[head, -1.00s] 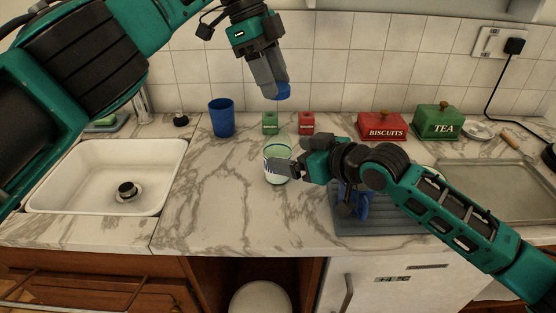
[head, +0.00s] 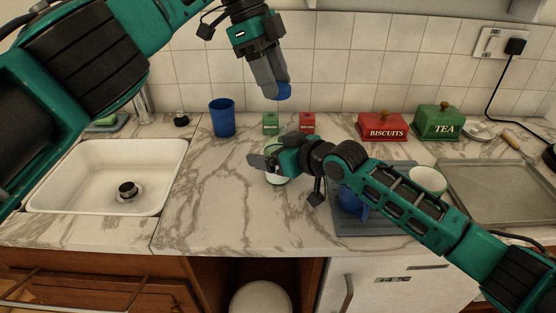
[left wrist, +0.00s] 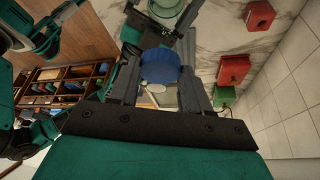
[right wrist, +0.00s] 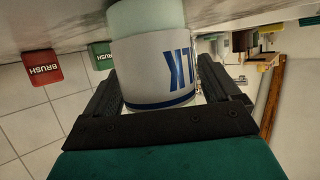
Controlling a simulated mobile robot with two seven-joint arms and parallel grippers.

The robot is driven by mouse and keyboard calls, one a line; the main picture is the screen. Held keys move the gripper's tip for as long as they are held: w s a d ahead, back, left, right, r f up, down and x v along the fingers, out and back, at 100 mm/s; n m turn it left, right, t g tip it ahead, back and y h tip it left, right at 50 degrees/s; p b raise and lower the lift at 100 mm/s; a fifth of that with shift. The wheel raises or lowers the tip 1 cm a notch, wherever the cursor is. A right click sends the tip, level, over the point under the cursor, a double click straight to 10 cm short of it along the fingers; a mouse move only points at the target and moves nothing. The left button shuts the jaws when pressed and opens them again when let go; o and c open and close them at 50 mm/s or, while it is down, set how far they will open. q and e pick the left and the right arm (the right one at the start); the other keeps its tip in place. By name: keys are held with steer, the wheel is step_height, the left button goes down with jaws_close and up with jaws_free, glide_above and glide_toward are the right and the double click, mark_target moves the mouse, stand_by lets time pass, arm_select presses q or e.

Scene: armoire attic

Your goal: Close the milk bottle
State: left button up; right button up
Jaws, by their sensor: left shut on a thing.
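The milk bottle (head: 277,180) stands upright on the marble counter, mostly hidden behind my right gripper in the head view. Its white label with blue lettering fills the middle of the right wrist view (right wrist: 150,70). My right gripper (head: 262,162) has its fingers on either side of the bottle; they look open, with contact unclear. My left gripper (head: 277,88) is shut on the blue cap (head: 284,92), high above the counter behind the bottle. The cap also shows between the fingers in the left wrist view (left wrist: 159,67), with the bottle (left wrist: 172,10) beyond.
A green box (head: 270,123) and a red box (head: 308,123) stand behind the bottle. A blue cup (head: 222,117) is left of them, near the sink (head: 70,175). A grey mat (head: 375,222) with a blue mug (head: 350,202) lies under my right arm. Counter left of the bottle is clear.

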steer(key=c, duration=1.5)
arm_select(q)
steer(key=shift+f, duration=2.5)
arm_select(e)
steer(key=shift+o, duration=0.2)
arm_select(q)
steer(key=shift+f, duration=0.1)
steer(key=shift+f, duration=0.8)
steer(key=shift+f, duration=0.55)
steer(key=o, duration=0.6)
arm_select(e)
jaws_close()
arm_select(q)
steer(key=o, duration=0.4)
